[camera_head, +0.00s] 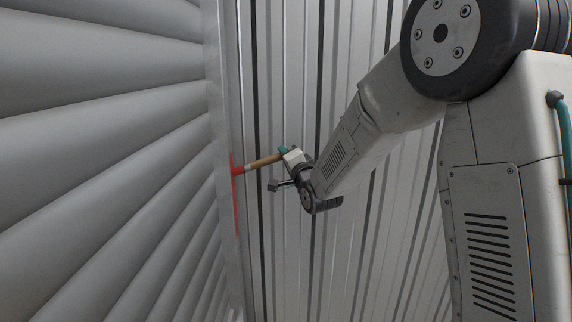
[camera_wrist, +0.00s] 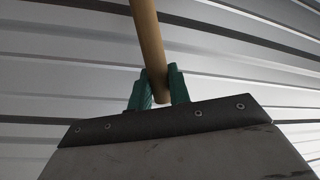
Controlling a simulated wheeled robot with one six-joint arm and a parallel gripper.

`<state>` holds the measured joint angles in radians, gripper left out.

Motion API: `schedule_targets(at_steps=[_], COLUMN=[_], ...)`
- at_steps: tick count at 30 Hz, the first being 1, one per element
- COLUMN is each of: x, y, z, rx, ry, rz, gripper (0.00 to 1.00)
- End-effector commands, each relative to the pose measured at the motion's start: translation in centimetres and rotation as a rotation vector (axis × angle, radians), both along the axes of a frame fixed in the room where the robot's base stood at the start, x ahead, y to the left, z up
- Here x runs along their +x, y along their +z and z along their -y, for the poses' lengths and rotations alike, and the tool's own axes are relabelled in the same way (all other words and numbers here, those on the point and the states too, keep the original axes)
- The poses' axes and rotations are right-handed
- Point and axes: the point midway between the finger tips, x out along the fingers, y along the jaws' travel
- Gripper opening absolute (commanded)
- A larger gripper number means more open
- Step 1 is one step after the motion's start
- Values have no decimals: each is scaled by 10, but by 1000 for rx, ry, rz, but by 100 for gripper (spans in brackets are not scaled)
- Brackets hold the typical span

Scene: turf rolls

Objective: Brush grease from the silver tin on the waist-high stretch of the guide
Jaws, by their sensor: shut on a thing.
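My gripper (camera_head: 284,152) is shut on the wooden handle of a brush (camera_head: 262,162), between its green fingers. The wrist view shows the handle (camera_wrist: 149,45) between the two green fingertips (camera_wrist: 158,88), running up out of the picture. In the head view the brush points left, and its red-coated tip (camera_head: 238,170) is at the metal guide (camera_head: 229,130). A red streak of grease (camera_head: 235,205) runs along the guide above and below the tip. Whether the bristles press on the metal cannot be told for sure. The silver tin is not in view.
A grey slatted shutter (camera_head: 110,130) fills the left, beside the guide. A ribbed metal wall (camera_head: 340,240) stands behind my gripper and arm. No loose objects show near the brush.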

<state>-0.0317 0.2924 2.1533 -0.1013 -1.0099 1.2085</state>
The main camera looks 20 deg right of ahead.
Motion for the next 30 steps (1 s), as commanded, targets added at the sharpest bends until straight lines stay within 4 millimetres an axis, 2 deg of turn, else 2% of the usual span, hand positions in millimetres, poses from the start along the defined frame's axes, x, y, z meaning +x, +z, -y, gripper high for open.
schedule_targets(at_steps=[8,18,25,30], x=[0,0,0,0], y=[12,40,47,61], z=[-1,0,0,-1], rx=[0,1,1,1], ry=[1,1,1,0], rz=[2,2,1,3], gripper=[0,0,0,0])
